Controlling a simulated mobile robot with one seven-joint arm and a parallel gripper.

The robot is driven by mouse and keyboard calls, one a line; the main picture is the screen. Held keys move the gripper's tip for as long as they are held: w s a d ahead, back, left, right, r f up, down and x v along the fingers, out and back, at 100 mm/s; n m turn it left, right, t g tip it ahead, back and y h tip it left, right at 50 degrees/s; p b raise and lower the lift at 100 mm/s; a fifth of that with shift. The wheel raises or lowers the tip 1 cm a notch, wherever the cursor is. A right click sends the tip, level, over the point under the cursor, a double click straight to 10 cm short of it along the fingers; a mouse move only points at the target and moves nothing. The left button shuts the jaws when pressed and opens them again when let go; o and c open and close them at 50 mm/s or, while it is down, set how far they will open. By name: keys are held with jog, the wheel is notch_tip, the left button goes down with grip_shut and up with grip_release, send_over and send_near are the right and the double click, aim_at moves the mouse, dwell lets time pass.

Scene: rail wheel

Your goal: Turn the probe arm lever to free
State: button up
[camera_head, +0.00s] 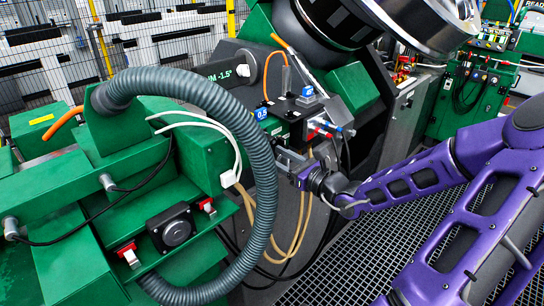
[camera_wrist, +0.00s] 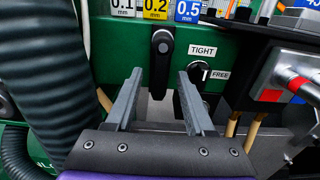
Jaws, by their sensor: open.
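In the wrist view a black lever (camera_wrist: 162,60) hangs straight down from its round pivot on a green panel. To its right is a small dark round knob (camera_wrist: 199,71), between a TIGHT label (camera_wrist: 203,50) above and a FREE label (camera_wrist: 219,75) at lower right. Which of the two is the probe arm lever, I cannot tell for sure. My gripper (camera_wrist: 160,78) is open and empty, its fingers either side of the black lever's lower end in the picture. Contact is not visible. In the head view my gripper (camera_head: 286,160) is at the green machine's side; the lever is not discernible there.
A thick grey corrugated hose (camera_wrist: 42,75) runs close on the left. A metal fitting with red and blue parts (camera_wrist: 285,85) juts in at right. Coloured thickness labels (camera_wrist: 155,9) sit above. In the head view, tan cables (camera_head: 302,225) hang below my gripper.

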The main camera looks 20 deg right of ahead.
jog(key=shift+x, duration=0.9)
jog(key=shift+c, duration=0.3)
grip_shut()
dwell(0.6)
